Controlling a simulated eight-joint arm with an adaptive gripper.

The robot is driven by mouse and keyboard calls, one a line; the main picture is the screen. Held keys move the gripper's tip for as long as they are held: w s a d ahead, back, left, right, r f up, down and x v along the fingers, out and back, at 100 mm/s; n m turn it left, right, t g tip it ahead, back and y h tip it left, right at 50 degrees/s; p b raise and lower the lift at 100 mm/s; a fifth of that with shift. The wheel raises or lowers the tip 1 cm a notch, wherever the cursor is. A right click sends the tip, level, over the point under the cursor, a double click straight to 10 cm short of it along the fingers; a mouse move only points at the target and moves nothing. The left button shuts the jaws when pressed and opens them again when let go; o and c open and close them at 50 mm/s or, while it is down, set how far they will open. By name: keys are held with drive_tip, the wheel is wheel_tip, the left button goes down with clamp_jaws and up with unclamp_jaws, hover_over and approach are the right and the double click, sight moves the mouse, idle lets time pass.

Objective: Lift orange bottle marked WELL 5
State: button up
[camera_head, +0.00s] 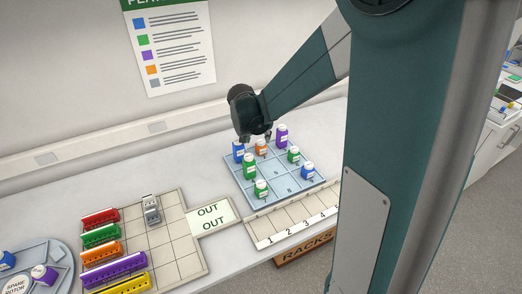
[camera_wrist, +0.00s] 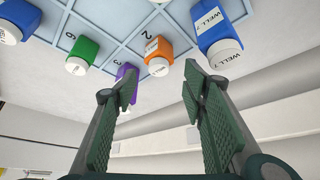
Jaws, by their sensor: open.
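The orange bottle (camera_head: 261,149) has a white cap and stands upright in the back row of the pale blue gridded tray (camera_head: 277,189), between a blue bottle and a purple bottle. Its label is too small to read. In the wrist view the orange bottle (camera_wrist: 159,52) stands by a cell marked 2, beyond the fingertips and roughly between them. My gripper (camera_head: 255,137) is above the back row, close to the orange bottle. In the wrist view its green fingers (camera_wrist: 160,88) are spread wide with nothing between them.
Close neighbours are the blue bottle (camera_head: 238,150), labelled WELL 7 in the wrist view, and the purple bottle (camera_head: 281,137). Green bottles (camera_head: 249,167) and another blue bottle (camera_head: 307,171) stand nearer the front. A numbered strip (camera_head: 290,222) and a board with coloured racks (camera_head: 178,236) lie in front and left.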

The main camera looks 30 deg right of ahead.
sight(261, 141)
drive_tip(key=shift+w+d+f, duration=0.25)
drive_tip(key=shift+f, duration=0.4)
drive_tip(key=shift+f, duration=0.1)
drive_tip(key=shift+b+x, duration=0.55)
drive_tip(key=shift+x, duration=1.95)
drive_tip(key=shift+d, duration=0.1)
drive_tip(key=c, duration=0.6)
